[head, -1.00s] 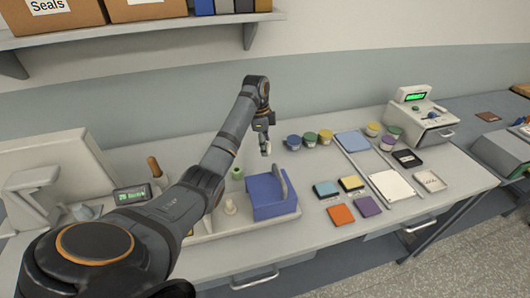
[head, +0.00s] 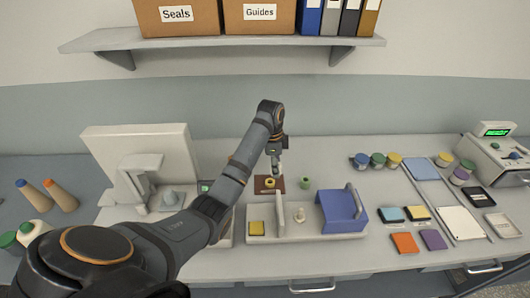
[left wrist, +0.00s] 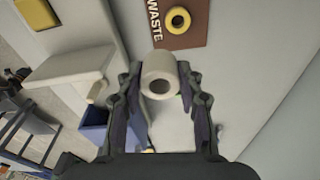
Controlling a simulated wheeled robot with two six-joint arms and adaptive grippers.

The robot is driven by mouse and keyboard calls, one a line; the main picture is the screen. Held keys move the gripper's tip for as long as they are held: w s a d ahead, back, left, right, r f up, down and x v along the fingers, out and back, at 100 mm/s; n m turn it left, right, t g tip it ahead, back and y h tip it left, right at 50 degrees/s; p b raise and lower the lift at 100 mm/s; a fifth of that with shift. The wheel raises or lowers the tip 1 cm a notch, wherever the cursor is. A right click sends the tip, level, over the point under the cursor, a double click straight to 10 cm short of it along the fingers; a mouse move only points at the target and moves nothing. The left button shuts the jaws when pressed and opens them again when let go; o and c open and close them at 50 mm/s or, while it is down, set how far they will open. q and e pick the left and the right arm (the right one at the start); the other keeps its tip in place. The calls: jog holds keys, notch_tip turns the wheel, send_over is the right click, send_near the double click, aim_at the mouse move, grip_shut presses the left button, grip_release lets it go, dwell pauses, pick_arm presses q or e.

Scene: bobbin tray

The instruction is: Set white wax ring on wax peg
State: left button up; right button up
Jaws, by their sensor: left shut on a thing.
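My left gripper (head: 276,166) is shut on a white wax ring (left wrist: 158,82), a short off-white cylinder with a dark hole. In the left wrist view the ring sits between the two fingertips (left wrist: 160,84). The gripper is in the air above or near the brown waste mat (head: 258,186). A pale cream peg-like piece (head: 300,216) stands on the bench fixture, in front and to the right of the gripper. I cannot tell for sure that it is the wax peg. My right gripper is not in view.
A yellow ring (left wrist: 178,21) lies on the mat. A green piece (head: 305,182) stands right of the mat. A blue bin (head: 342,212) with a grey upright is right of the cream piece. A yellow pad (head: 257,228) lies front left. Several lidded pots stand farther right.

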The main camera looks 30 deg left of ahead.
pick_arm(q)
jog(key=p, duration=0.8)
send_near(302, 210)
jog(key=w+a+f, duration=0.1)
jog(key=w+a, duration=0.3)
jog(key=shift+n, duration=0.8)
jog(key=s+d+f+p, duration=0.1)
jog(key=d, duration=0.1)
jog(key=s+d+f+p, duration=0.1)
jog(key=s+d+f, duration=0.1)
jog(key=shift+s+d+p, duration=0.25)
jog(key=shift+p, duration=0.15)
jog(key=shift+s+d+f, duration=0.1)
jog(key=shift+f, duration=2.45)
